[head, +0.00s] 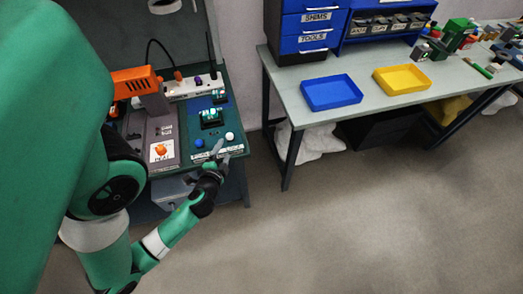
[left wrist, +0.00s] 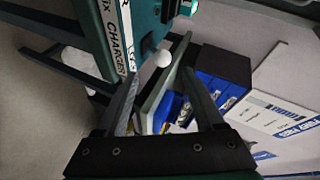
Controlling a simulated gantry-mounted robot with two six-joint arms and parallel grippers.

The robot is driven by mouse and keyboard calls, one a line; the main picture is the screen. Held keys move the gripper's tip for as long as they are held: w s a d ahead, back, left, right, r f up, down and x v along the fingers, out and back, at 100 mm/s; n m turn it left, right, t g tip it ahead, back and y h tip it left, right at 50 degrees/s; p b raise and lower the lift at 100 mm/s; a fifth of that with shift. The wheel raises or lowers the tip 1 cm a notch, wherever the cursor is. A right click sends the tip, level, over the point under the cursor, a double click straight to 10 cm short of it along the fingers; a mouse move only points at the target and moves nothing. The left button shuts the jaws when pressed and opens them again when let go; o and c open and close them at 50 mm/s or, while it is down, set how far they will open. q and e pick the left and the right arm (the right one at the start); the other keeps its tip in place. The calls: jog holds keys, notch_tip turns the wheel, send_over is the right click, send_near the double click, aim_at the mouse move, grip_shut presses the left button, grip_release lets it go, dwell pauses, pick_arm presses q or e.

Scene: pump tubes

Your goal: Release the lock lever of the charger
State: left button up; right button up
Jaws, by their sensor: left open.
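The charger (head: 221,157) is a dark teal unit on the bench at the left of the head view; its edge lettering, partly cut off, reads "CHARGER" in the left wrist view (left wrist: 118,32). A white ball knob (head: 229,136) stands near its front right corner, with a blue knob (head: 199,143) to its left. I cannot tell for sure which is the lock lever. My left gripper (head: 226,150) is open and empty just in front of the charger's edge. In the left wrist view the white knob (left wrist: 163,58) shows on a short stem, just beyond and between the fingertips (left wrist: 160,76).
A second table at right holds a blue tray (head: 331,93), a yellow tray (head: 402,80) and blue drawers (head: 306,24). The floor in front is clear.

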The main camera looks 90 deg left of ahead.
pick_arm(q)
jog(key=shift+v, duration=1.05)
jog(key=shift+r, duration=0.1)
